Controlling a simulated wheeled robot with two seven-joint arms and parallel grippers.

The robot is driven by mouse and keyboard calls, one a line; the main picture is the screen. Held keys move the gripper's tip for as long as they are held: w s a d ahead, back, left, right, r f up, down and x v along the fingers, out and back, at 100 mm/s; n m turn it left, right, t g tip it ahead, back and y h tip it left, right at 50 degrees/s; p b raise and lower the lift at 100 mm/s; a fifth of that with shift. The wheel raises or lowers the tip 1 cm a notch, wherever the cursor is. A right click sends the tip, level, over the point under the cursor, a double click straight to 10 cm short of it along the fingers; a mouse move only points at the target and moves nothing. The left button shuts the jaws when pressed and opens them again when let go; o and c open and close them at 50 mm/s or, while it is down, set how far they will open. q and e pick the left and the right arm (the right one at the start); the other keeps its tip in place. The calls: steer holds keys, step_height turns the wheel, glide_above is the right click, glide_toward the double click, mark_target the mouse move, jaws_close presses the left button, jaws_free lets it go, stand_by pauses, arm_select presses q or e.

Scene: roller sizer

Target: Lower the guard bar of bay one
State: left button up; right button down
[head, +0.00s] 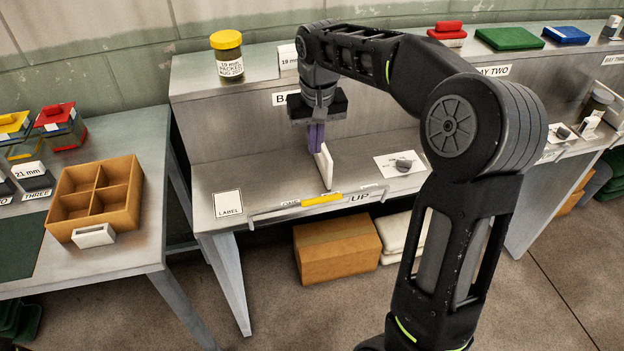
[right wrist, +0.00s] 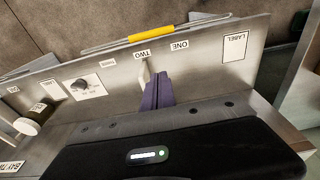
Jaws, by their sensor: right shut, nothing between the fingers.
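The guard bar of bay one (head: 287,208) is a thin metal bar with a yellow grip (head: 322,198), running along the bench's front edge. In the right wrist view the bar's yellow grip (right wrist: 151,34) shows at the top. I cannot tell the bar's exact height above the edge. My right gripper (head: 316,150) points down over the bay, behind the bar and apart from it. Its purple fingers (right wrist: 158,92) are shut and empty. A white upright plate (head: 325,165) stands beside the fingertips; I cannot tell whether they touch. My left gripper is not in view.
A knob on a white card (head: 398,164) sits to the right on the bay one bench, and a label card (head: 228,204) to the left. A yellow-lidded jar (head: 228,56) stands on the upper shelf. A side table with a divided box (head: 97,198) is at left.

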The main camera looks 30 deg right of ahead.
step_height(320, 180, down, 11)
steer(key=s+p, duration=0.2)
steer(key=shift+s+a+f+p, duration=0.2)
steer(key=shift+a+p, duration=0.1)
steer(key=shift+a, duration=0.1)
stand_by(0.3)
